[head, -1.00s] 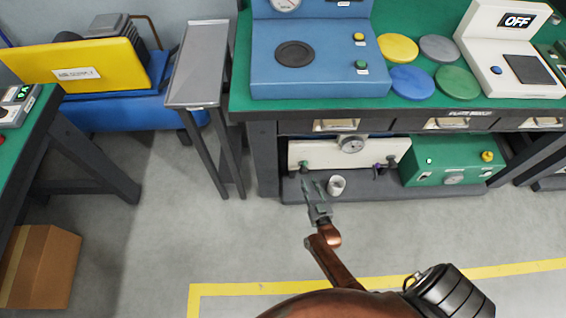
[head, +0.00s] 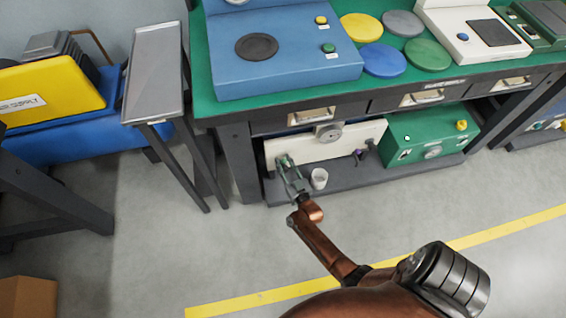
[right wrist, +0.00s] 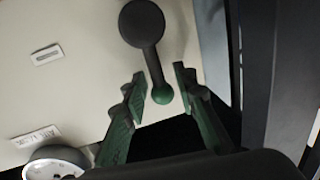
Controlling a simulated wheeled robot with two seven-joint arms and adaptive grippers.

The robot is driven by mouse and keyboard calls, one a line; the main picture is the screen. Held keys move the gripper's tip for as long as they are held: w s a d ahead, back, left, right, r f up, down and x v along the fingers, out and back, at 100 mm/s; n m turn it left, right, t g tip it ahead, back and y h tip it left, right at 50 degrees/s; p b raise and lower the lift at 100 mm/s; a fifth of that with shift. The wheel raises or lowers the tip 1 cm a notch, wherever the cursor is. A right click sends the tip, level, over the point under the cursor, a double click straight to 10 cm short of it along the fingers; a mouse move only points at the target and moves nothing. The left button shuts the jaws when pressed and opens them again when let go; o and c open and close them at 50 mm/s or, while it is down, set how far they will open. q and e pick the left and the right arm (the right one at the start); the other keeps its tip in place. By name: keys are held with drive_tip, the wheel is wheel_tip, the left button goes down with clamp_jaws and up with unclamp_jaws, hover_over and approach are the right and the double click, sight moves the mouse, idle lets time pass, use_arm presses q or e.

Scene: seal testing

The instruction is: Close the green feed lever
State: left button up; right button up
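The green feed lever (right wrist: 162,93) shows in the right wrist view as a dark arm with a green ball at its lower end, running from a round dark pivot on the pale panel (right wrist: 85,70). My right gripper (right wrist: 160,82) is open, with its green-padded fingers on either side of the ball; a gap shows on both sides. In the head view the right gripper (head: 286,167) is at the left end of the cream panel (head: 300,147) on the low shelf and largely covers the lever. My left gripper is not in view.
A gauge (head: 328,132), a purple-handled valve (head: 358,156) and a green box (head: 425,138) are farther right. The bench (head: 240,112) overhangs the shelf.

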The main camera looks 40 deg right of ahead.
clamp_jaws()
idle(0.4)
